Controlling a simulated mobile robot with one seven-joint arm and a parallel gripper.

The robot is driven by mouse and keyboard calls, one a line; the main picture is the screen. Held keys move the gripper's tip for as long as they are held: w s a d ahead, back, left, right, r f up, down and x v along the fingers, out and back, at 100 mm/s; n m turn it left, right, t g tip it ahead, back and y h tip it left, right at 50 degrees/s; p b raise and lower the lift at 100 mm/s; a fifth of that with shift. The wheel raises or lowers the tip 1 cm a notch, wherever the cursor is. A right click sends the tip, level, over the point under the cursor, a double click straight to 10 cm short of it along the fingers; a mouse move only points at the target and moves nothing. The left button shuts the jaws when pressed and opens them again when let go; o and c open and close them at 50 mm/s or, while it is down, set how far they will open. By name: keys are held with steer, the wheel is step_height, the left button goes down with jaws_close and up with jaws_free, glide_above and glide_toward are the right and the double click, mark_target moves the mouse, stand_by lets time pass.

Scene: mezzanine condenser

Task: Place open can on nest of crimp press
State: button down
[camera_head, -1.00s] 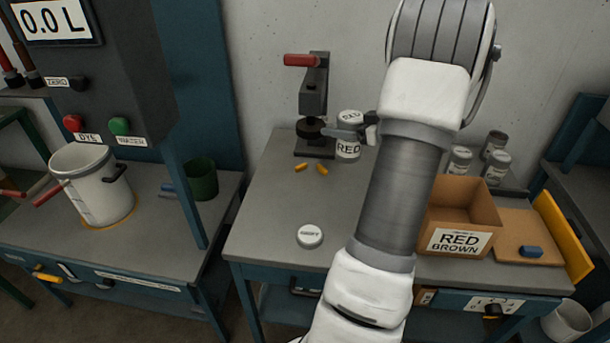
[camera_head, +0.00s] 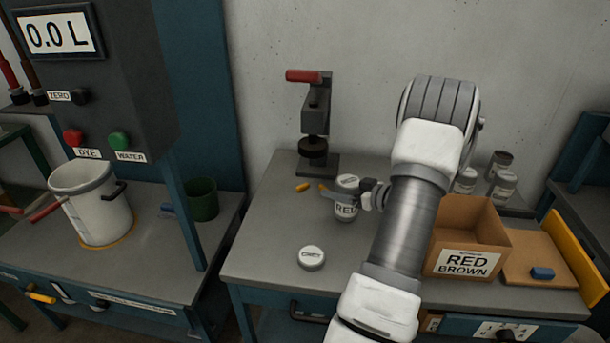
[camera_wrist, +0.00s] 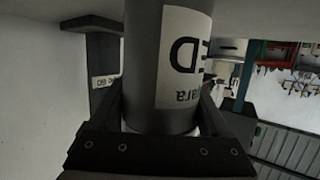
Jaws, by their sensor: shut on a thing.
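My gripper (camera_head: 366,197) is shut on a grey can (camera_head: 346,208) with a white label reading RED. In the wrist view the can (camera_wrist: 150,70) stands between the two fingers and fills the middle. The can's top looks pale with small marks; I cannot tell whether it is open. The crimp press (camera_head: 314,105), with a red handle and a dark round head, stands at the back of the bench, left of and behind the can. Its base (camera_head: 322,166) looks empty; the nest is not clearly visible beneath the head. The can is apart from the press.
A white lid (camera_head: 311,257) lies at the front of the bench (camera_head: 260,240). The bench's left part is mostly clear.

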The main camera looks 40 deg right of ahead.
steer(key=w, duration=0.8)
steer(key=w+a+b, duration=0.1)
steer(key=w, duration=0.3)
steer(key=shift+w+a+r, duration=0.1)
steer(key=shift+w, duration=0.15)
steer(key=shift+f, duration=0.55)
steer(key=shift+b, duration=0.3)
steer(key=shift+f, duration=0.2)
jaws_free()
steer(key=shift+r, duration=0.3)
steer(key=p+v, duration=0.1)
steer(key=v, duration=1.1)
steer(key=shift+f+p, duration=0.1)
steer(key=shift+p, duration=0.2)
